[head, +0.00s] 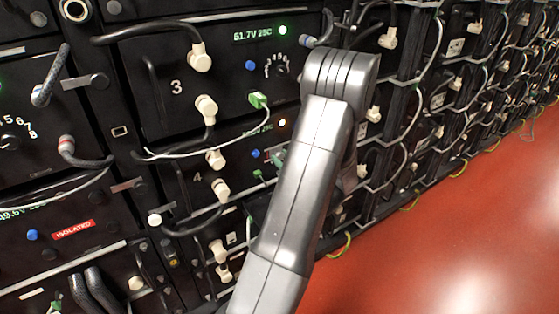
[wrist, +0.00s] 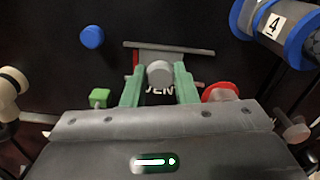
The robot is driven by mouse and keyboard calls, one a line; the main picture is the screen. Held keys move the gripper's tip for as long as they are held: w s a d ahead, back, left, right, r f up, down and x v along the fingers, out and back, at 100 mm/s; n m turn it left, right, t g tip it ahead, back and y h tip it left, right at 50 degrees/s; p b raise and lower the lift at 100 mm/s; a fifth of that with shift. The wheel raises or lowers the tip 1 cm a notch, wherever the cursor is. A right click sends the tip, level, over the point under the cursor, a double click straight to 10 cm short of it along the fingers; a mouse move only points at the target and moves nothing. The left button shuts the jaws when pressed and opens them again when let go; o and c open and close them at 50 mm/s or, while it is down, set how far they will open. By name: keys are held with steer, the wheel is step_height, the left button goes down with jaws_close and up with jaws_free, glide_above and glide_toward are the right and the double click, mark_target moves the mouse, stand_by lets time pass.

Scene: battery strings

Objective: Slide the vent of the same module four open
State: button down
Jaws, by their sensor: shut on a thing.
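The vent of module four (wrist: 200,51) is a thin grey plate on the black front face in the wrist view. Its grey round knob (wrist: 160,72) stands between the green fingers of my gripper (wrist: 159,78), which is shut on it. Part of the lettering "VENT" shows under the knob. A strip of red shows beside the left finger. I cannot tell how far the vent is slid. In the head view, module four (head: 197,177) carries a printed 4, and my arm hides much of its right side.
A blue button (wrist: 92,36) lies up and left of the knob. A blue-ended cylinder (wrist: 270,25) marked 4 is at upper right, a red round part (wrist: 220,92) right of the fingers, a green plug (wrist: 98,97) left. Module three (head: 176,87) is above. Red floor (head: 450,230) is clear.

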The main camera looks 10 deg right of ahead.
steer(key=shift+w+d, duration=0.3)
steer(key=shift+d, duration=0.45)
steer(key=shift+w+d, duration=0.25)
steer(key=shift+d, duration=0.5)
steer(key=c, duration=1.1)
jaws_free()
steer(key=shift+d, duration=0.15)
steer(key=v, duration=1.3)
steer(key=shift+s, duration=0.4)
